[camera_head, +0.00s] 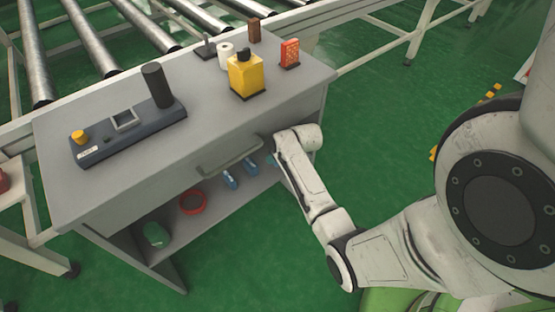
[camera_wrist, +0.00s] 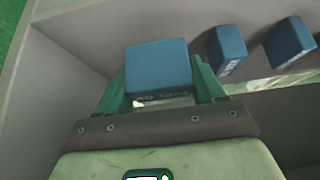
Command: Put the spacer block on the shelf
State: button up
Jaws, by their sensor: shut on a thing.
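My gripper (camera_wrist: 160,82) is shut on a blue spacer block (camera_wrist: 158,66), which sits between its two green fingers in the wrist view. Pale printing on the block's near edge is too small to read surely. The held block is inside the shelf space under the bench top, near a grey side wall. I cannot tell whether its underside touches the shelf (camera_head: 212,199). In the head view my arm reaches to the shelf's right end, and the forearm hides most of the gripper.
Two more blue blocks (camera_wrist: 227,50) (camera_wrist: 289,42) stand to the right of the held one. A red ring (camera_head: 193,203) and a green object (camera_head: 156,235) lie farther left. A drawer handle (camera_head: 232,158) juts out above the shelf. The bench top (camera_head: 200,135) carries several items.

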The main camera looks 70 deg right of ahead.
jog(key=shift+w+d, duration=0.25)
jog(key=shift+w, duration=0.1)
jog(key=shift+f+b, duration=0.8)
jog(key=shift+f, duration=0.9)
jog(key=shift+f, duration=0.1)
jog(key=o, duration=1.1)
jog(key=shift+s+a+r, duration=0.15)
jog(key=shift+r, duration=0.25)
jog(key=p+v, duration=0.4)
jog(key=v, duration=0.7)
jog(key=w+a+n+g+y, duration=0.1)
jog(key=a+n+y, duration=0.15)
jog(key=a, duration=1.25)
jog(key=s+a+r+n+g, duration=0.1)
jog(key=s+a+r, duration=0.1)
jog(key=a, duration=0.5)
jog(key=s+a+r+n+g, duration=0.2)
jog(key=s+a, duration=0.3)
jog(key=a, duration=0.1)
jog(key=shift+s+a+r+g+y, duration=0.2)
jog(key=shift+s+a+g+y, duration=0.1)
jog(key=shift+a+y, duration=0.05)
